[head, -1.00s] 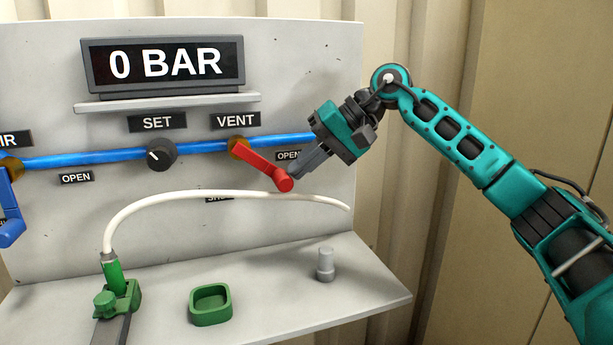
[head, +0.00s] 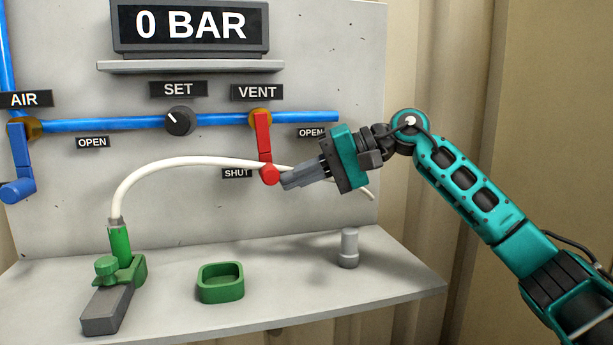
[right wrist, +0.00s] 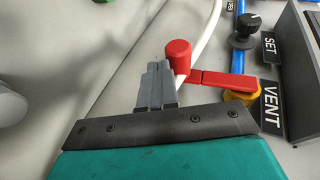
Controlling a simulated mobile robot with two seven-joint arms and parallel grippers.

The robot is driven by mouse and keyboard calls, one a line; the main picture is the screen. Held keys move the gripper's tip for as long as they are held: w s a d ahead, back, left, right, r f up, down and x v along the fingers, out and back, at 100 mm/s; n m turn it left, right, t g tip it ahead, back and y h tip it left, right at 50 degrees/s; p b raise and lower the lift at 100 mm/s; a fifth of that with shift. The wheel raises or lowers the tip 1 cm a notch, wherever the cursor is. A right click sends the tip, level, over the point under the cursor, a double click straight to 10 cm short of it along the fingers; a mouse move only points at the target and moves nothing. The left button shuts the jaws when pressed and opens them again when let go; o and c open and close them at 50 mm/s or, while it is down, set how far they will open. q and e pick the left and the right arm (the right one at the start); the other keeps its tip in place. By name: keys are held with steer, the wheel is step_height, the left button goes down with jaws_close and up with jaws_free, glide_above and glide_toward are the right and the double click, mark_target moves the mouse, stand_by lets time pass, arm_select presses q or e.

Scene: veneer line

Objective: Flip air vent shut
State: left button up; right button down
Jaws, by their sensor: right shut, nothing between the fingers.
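The red vent lever (head: 264,138) hangs almost straight down from its brass valve under the VENT label (head: 257,92). Its knob end (head: 270,174) is beside the SHUT label (head: 237,174). In the right wrist view the closed fingers (right wrist: 157,82) lie next to the red knob (right wrist: 178,55). My left gripper is not in view.
The display (head: 190,26) reads 0 BAR. The SET knob (head: 180,121) and blue AIR lever (head: 22,167) are to the left. A white hose (head: 165,162) passes behind the lever to a green fitting (head: 120,244). A green tray (head: 221,292) and grey peg (head: 348,247) stand on the shelf.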

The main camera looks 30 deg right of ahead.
steer(key=shift+w+a+f, duration=0.1)
steer(key=shift+a+f, duration=0.1)
steer(key=shift+a, duration=0.15)
stand_by(0.5)
steer(key=v, duration=1.2)
steer(key=shift+d+r+p, duration=0.2)
steer(key=shift+d+p, duration=0.1)
steer(key=shift+p, duration=0.15)
